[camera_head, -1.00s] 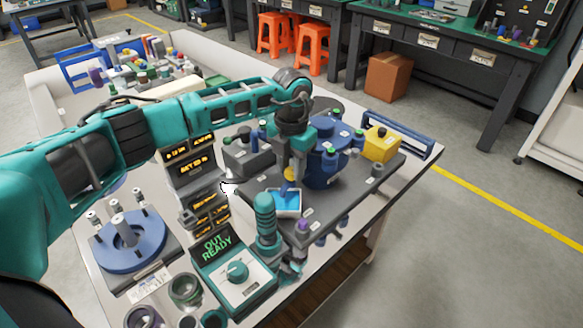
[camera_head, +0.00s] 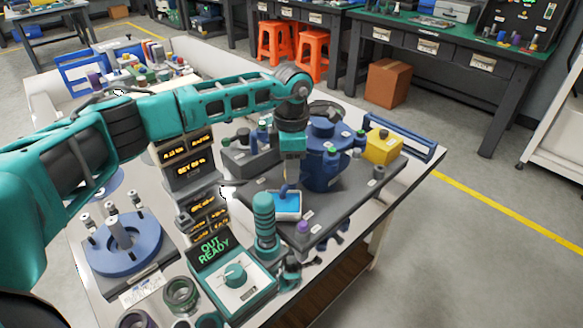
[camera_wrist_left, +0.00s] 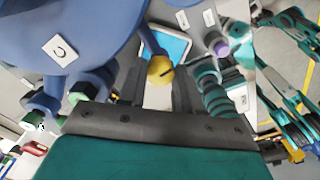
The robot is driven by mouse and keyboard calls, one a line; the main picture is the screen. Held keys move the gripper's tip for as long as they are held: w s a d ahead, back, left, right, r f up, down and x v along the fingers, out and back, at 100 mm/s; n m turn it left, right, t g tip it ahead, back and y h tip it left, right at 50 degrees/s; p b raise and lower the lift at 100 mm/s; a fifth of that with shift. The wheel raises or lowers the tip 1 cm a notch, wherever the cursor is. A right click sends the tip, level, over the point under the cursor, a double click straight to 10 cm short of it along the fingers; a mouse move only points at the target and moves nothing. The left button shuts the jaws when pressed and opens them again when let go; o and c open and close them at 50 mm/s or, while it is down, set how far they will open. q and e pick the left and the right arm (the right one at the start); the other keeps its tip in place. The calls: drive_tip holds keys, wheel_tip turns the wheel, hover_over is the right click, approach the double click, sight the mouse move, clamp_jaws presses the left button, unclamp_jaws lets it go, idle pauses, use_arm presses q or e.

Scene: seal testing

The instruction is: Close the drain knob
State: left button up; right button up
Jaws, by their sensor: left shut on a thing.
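My left gripper (camera_head: 290,172) points down over the grey board beside the blue vessel (camera_head: 325,165). In the left wrist view a yellow knob (camera_wrist_left: 160,70) sits between its fingers, and the gripper is shut on it. In the head view the gripper mostly hides the knob. Below it, a blue spout (camera_head: 287,190) stands over a white-rimmed tray (camera_head: 286,215) with a light-blue inside. It cannot be made out how far the knob is turned.
A teal ribbed handle (camera_head: 264,222) stands close in front of the tray, with a purple-capped part (camera_head: 303,227) to its right. A yellow box (camera_head: 382,145) is at the back right. A control box (camera_head: 232,275) reads "OUT READY". A blue round fixture (camera_head: 122,243) stands at left.

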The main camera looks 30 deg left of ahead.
use_arm(q)
drive_tip(key=shift+m, duration=0.6)
drive_tip(key=o, duration=1)
drive_tip(key=shift+o, duration=0.2)
wheel_tip(320, 180, up, 13)
idle(0.4)
